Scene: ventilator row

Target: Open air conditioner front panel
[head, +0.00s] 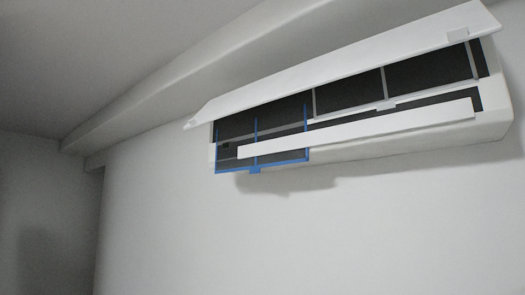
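The white air conditioner (420,140) is mounted high on the wall in the upper right of the head view. Its front panel (345,65) is swung up and stands open, tilted outward above the body. Dark filter areas (350,92) show beneath it, split by grey bars. A blue-framed filter (256,140) sits at the left end, its lower edge hanging a little below the body. A long white strip (360,128) crosses the lower front. Neither of my grippers is in view, and nothing is seen touching the panel.
A pale wall (300,235) fills the space below the unit and is clear. A thick white beam (200,85) runs along the ceiling, above and left of the unit. A darker recess lies at the far left.

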